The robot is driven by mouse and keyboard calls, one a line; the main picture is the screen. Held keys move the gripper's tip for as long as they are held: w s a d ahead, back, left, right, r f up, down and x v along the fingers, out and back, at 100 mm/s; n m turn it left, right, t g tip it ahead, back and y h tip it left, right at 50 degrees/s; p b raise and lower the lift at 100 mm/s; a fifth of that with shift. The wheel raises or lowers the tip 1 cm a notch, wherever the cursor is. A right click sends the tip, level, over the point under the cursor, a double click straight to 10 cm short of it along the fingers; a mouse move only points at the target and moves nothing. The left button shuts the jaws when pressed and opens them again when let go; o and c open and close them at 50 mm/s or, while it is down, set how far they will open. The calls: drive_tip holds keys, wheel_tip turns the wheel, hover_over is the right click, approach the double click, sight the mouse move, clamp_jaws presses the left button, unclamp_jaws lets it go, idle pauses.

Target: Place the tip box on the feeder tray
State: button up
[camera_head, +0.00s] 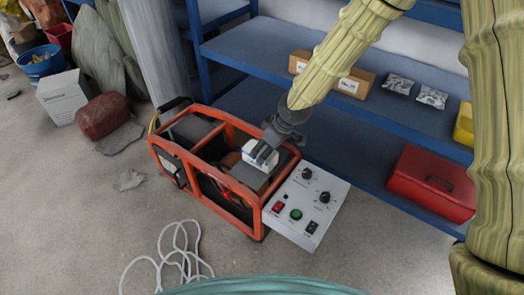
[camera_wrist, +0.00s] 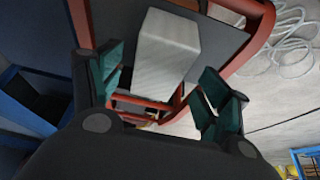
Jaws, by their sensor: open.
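The tip box (camera_head: 260,155) is a small pale box at the dark grey feeder tray (camera_head: 247,176), inside the orange frame of the machine. My gripper (camera_head: 271,141) is right above the box and partly covers it. In the wrist view the box (camera_wrist: 165,45) appears as a plain light grey block over the dark tray surface (camera_wrist: 222,40). My gripper (camera_wrist: 162,66) is open there, with its green-padded fingers spread to either side of the box's near end. The box looks set down on the tray, but its underside is hidden.
A white control panel (camera_head: 306,204) with knobs and buttons adjoins the machine's right end. Blue shelves (camera_head: 275,60) stand behind, holding a cardboard box (camera_head: 347,82) and a red case (camera_head: 431,184). A white cable (camera_head: 165,258) lies on the floor in front.

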drive_tip(key=shift+p+v, duration=0.75)
drive_tip(key=shift+v, duration=2.45)
